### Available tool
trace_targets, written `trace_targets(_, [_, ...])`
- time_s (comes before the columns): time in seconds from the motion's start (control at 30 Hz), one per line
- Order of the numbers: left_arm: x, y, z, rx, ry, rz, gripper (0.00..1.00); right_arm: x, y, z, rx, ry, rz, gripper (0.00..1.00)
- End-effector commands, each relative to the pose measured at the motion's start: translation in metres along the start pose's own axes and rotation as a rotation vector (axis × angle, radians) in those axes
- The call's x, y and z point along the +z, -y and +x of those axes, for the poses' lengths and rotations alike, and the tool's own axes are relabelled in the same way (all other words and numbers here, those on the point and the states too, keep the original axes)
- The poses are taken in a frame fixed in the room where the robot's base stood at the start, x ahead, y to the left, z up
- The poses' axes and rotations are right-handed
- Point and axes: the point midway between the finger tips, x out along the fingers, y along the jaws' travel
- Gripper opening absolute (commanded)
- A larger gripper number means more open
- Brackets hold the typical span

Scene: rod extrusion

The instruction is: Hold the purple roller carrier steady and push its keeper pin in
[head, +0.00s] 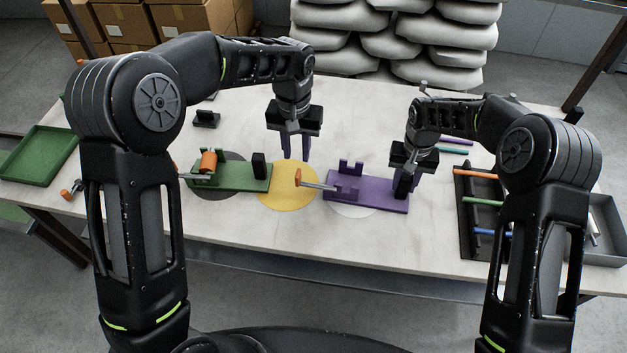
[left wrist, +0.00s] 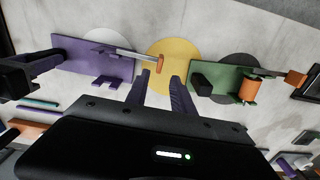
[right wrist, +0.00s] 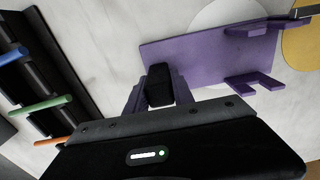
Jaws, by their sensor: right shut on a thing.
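The purple roller carrier (head: 378,203) lies on the table, partly over a white disc, with two notched uprights and a black block (head: 403,187) at its right end. My right gripper (right wrist: 158,88) is shut on that black block, a finger on either side. The keeper pin (head: 318,186) is a grey rod with an orange head (head: 298,178). It reaches into the carrier's left end, with its head sticking out to the left over the yellow disc. My left gripper (head: 296,157) is open and empty above the yellow disc, near the pin head (left wrist: 160,62).
A green carrier (head: 240,180) with an orange roller (head: 208,161) stands left of the yellow disc (head: 287,198). A black rack (head: 480,217) with coloured rods stands at the right, beside a grey bin. A green tray (head: 38,156) is at the far left.

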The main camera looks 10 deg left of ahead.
Motion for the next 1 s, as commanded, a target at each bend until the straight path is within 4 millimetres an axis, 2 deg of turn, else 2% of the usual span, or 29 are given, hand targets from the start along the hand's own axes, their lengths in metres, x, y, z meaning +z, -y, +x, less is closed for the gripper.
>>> trace_targets(0.17, [0.001,0.0,0.014,0.0,0.004,0.0,0.29,0.0,0.0,0.0,0.0,-0.001,0.0,0.0])
trace_targets(0.63, [0.001,0.0,0.075,0.0,0.003,0.001,0.29,-0.001,0.0,-0.001,-0.001,-0.001,0.001,0.0])
trace_targets(0.8, [0.001,0.0,0.086,0.0,0.001,0.0,0.29,-0.001,0.0,-0.001,-0.001,-0.001,0.001,0.0])
trace_targets(1.0, [0.0,0.0,0.088,0.001,0.001,0.0,0.29,-0.001,0.0,-0.001,-0.001,-0.001,0.0,0.0])
